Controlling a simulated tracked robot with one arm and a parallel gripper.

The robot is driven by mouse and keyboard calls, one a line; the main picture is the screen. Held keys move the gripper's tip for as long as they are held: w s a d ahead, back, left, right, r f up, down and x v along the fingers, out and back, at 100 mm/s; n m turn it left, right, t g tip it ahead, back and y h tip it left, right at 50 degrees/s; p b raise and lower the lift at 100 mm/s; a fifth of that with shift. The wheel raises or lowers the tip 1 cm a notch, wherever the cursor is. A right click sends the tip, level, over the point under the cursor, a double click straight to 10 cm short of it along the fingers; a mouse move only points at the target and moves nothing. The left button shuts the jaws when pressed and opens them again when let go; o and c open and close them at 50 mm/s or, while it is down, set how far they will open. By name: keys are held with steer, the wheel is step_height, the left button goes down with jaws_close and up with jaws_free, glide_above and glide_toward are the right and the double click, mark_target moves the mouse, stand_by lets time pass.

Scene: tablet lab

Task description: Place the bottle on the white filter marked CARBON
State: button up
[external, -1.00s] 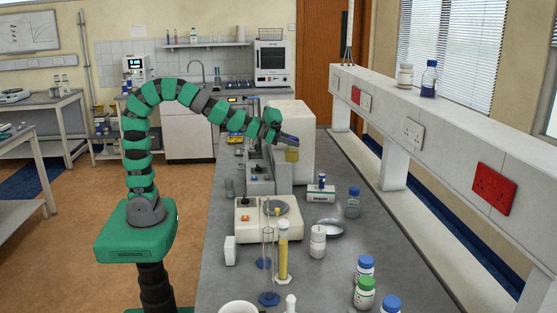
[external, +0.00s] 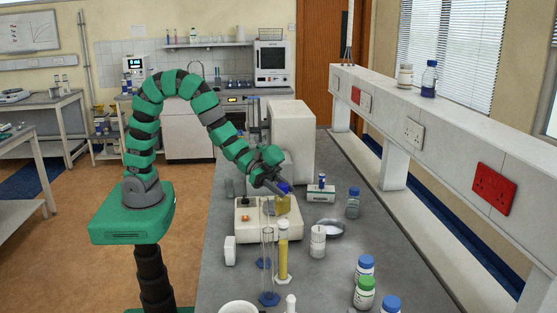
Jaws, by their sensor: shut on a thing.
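My gripper (external: 283,188) is shut on a small bottle (external: 283,204) with yellow contents and a blue cap. The bottle looks upright and sits in front of the right part of a cream bench instrument (external: 262,235) in the picture; I cannot tell whether it hangs above it or touches it. A white ribbed cylinder (external: 318,242) stands on the bench to the right and nearer; it may be the filter. No CARBON marking is readable at this size.
On the grey bench (external: 345,285) stand tall glass cylinders (external: 268,265), one with yellow liquid (external: 283,250), a shallow dish (external: 329,229), a small white labelled box (external: 320,194) and several capped bottles (external: 364,292) at front right. A raised shelf (external: 440,145) runs along the right.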

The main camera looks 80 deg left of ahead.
steer(key=shift+w+d+f+p, duration=0.5)
steer(key=shift+w+d+f, duration=0.35)
steer(key=shift+w, duration=1.15)
steer(key=shift+w+d+f+p, duration=0.5)
steer(key=shift+w+d+f, duration=0.3)
steer(key=shift+w, duration=1.2)
steer(key=shift+w+d+f+p, duration=0.6)
steer(key=shift+w+d, duration=0.4)
steer(key=shift+w, duration=1)
steer(key=shift+f, duration=0.2)
steer(key=o, duration=1.1)
steer(key=shift+r, duration=0.1)
steer(key=b+v, duration=0.1)
steer(key=v, duration=1.1)
steer(key=shift+b, duration=0.4)
steer(key=shift+a, duration=0.1)
